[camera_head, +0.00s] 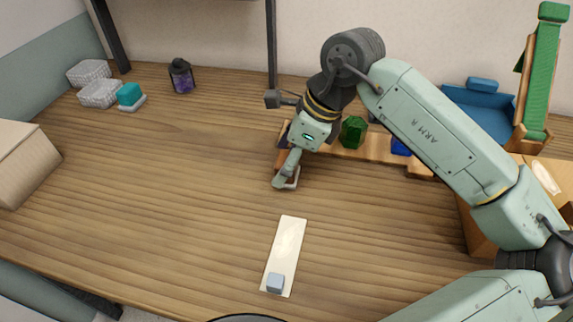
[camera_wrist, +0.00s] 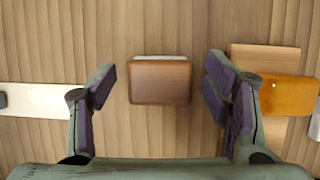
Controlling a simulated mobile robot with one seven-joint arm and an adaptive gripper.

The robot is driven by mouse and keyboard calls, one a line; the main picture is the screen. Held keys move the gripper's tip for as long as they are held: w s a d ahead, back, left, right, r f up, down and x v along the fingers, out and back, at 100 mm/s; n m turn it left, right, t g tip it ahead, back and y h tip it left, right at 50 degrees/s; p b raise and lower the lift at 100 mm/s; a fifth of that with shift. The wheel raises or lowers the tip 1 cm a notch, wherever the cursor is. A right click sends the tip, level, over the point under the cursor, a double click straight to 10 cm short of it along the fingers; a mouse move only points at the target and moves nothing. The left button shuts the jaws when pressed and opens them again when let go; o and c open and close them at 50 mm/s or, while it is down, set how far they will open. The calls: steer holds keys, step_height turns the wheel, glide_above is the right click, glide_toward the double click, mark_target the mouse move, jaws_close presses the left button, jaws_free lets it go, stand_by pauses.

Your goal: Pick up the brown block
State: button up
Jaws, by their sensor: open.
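The brown block (camera_wrist: 160,84) lies on the wooden table, with a thin pale edge showing along its far side in the wrist view. My gripper (camera_wrist: 164,80) is open, with one dark-padded finger to the left of the block and the other to the right. There is a clear gap on both sides, and neither finger touches it. In the head view my gripper (camera_head: 288,179) points down near the middle of the table and mostly hides the block.
Beyond my gripper is a wooden board (camera_head: 377,149) with a green faceted piece (camera_head: 353,131). A dark lantern (camera_head: 181,75) stands at the back left.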

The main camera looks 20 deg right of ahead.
steer(key=c, duration=1.4)
